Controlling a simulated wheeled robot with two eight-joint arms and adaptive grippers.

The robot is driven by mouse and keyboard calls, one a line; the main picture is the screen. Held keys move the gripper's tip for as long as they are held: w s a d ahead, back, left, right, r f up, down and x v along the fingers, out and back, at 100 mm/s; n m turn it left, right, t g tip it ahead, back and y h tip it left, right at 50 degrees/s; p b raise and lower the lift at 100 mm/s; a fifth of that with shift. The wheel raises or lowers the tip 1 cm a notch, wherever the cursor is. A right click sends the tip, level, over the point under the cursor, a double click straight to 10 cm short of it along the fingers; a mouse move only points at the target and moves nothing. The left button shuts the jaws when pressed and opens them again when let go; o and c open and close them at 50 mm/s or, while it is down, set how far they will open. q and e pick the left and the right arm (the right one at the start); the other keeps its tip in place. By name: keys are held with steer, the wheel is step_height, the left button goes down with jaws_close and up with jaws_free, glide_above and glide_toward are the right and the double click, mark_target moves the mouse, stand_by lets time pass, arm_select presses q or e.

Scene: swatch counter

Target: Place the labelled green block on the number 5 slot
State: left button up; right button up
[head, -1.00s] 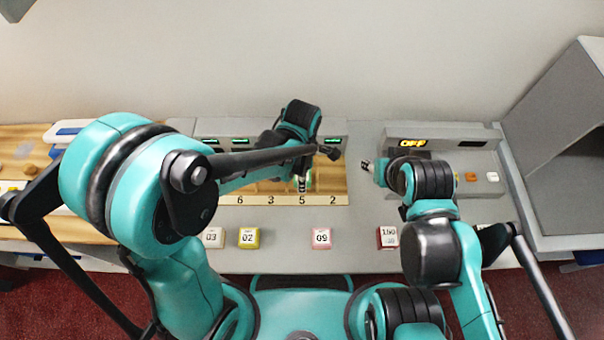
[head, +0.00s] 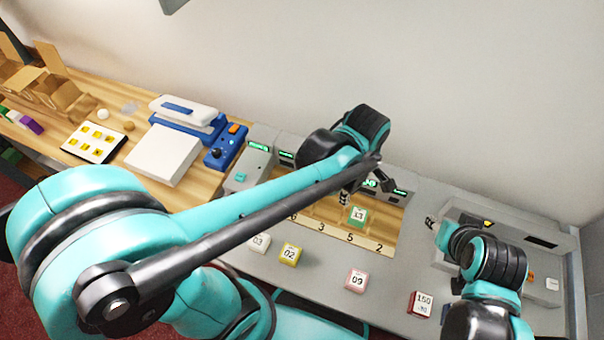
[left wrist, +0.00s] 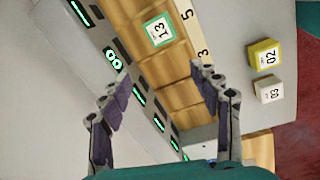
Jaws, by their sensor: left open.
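The green-edged block labelled 13 (head: 358,217) sits in the slot above the number 5 (head: 350,239) on the wooden tray (head: 392,238). The left wrist view also shows the block (left wrist: 158,30) beside the 5 label (left wrist: 187,14), label face visible. My left gripper (head: 367,193) is behind and above the block, apart from it. In the left wrist view its fingers (left wrist: 160,72) are spread with nothing between them. My right gripper (head: 430,222) is right of the tray, away from the block; its small jaws do not show clearly.
Blocks 03 (head: 259,243), yellow 02 (head: 290,256), pink 09 (head: 356,280) and red 150 (head: 421,302) stand on the grey counter in front of the tray. Lit displays (head: 287,155) line the tray's back. A grey device (head: 512,232) stands at right.

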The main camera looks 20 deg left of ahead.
arm_select(q)
steer(key=s+a+r+m+t, duration=0.2)
steer(key=a+m+t, duration=0.1)
steer(key=a+m, duration=0.4)
steer(key=s+a+r+m+t, duration=0.3)
steer(key=a+m, duration=0.4)
steer(key=shift+s+a+m, duration=0.15)
steer(key=shift+a+m, duration=0.05)
steer(key=shift+m, duration=0.2)
step_height(320, 180, down, 4)
steer(key=b, duration=0.4)
steer(key=shift+f, duration=0.25)
stand_by(0.8)
